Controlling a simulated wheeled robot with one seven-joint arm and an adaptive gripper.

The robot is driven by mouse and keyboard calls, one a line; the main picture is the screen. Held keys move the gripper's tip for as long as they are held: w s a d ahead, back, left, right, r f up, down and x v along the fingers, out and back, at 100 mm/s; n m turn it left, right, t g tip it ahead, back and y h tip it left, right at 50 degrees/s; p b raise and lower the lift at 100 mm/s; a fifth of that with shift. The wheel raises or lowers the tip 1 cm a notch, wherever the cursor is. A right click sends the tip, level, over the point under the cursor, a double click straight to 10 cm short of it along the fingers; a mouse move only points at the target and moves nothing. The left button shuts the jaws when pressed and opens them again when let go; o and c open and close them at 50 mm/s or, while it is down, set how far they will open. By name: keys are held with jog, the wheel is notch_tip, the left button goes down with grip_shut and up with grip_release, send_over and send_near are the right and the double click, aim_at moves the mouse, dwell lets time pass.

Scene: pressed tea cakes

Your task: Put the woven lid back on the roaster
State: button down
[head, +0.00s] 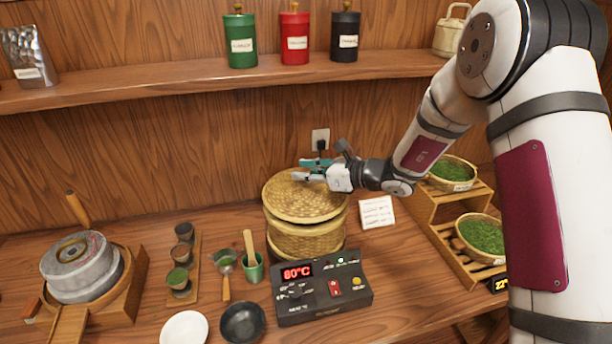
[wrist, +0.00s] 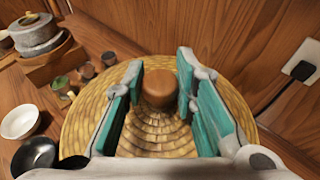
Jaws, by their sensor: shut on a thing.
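The woven lid (head: 290,205) is a round straw-coloured disc over the woven roaster basket (head: 305,245), behind the control box (head: 320,290) reading 80°C. The lid looks a little tilted and shifted left of the basket; I cannot tell whether it touches the rim all round. My gripper (head: 312,170) is above the lid and shut on its brown knob (wrist: 160,88), which stands between the teal finger pads in the wrist view. The lid (wrist: 85,125) fills the middle of that view. The basket's opening is hidden under the lid.
A stone mill (head: 80,265) stands at left. Small cups (head: 178,278), a green cup with a scoop (head: 252,268), a white bowl (head: 184,328) and a black bowl (head: 243,322) lie in front. A white card (head: 376,212) and a wooden rack (head: 445,225) stand right.

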jog(key=shift+f, duration=0.6)
jog(key=shift+f, duration=0.6)
jog(key=c, duration=1.3)
grip_release()
